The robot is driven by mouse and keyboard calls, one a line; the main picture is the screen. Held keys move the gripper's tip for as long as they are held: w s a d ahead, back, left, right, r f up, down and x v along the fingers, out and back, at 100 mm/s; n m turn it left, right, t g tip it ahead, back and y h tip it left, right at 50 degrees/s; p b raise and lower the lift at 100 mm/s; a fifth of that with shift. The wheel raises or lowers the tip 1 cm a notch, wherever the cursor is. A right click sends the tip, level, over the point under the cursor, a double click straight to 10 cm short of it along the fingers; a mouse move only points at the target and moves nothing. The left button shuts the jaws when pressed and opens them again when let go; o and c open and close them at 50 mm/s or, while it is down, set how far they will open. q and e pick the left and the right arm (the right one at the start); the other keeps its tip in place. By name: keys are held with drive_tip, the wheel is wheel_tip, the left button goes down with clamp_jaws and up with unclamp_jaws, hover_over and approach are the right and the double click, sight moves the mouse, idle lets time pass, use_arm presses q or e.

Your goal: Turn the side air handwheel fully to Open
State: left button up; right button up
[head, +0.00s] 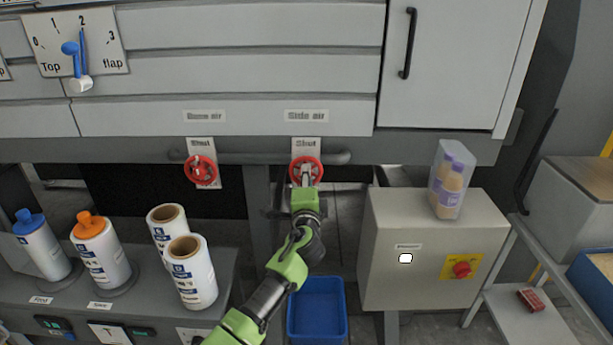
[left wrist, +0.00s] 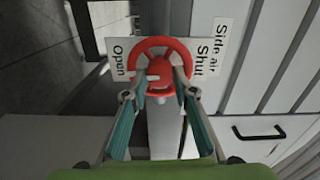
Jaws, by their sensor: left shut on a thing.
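The side air handwheel (head: 318,166) is a red spoked wheel under the "Side air" label (head: 306,116), with a "Shut" plate (head: 306,144) above it. In the left wrist view the red wheel (left wrist: 160,50) sits between an "Open" label (left wrist: 119,58) and a "Shut" label (left wrist: 207,58). My left gripper (head: 306,178) reaches up to the wheel from below. In the left wrist view its fingers (left wrist: 159,92) are on the lower rim, shut on the wheel. Fingers and arm hide part of the wheel. My right gripper is not in view.
A similar red base air handwheel (head: 202,170) is to the left. A grey box (head: 385,245) with a red knob (head: 461,269) stands at right, a bagged bottle (head: 450,185) on top. A blue bin (head: 316,312) is below. White rolls (head: 192,275) and bottles stand at lower left.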

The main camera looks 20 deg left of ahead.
use_arm(q)
drive_tip(key=shift+m, duration=0.5)
drive_tip(key=o, duration=1.1)
drive_tip(key=shift+d, duration=0.1)
drive_tip(key=v, duration=1.2)
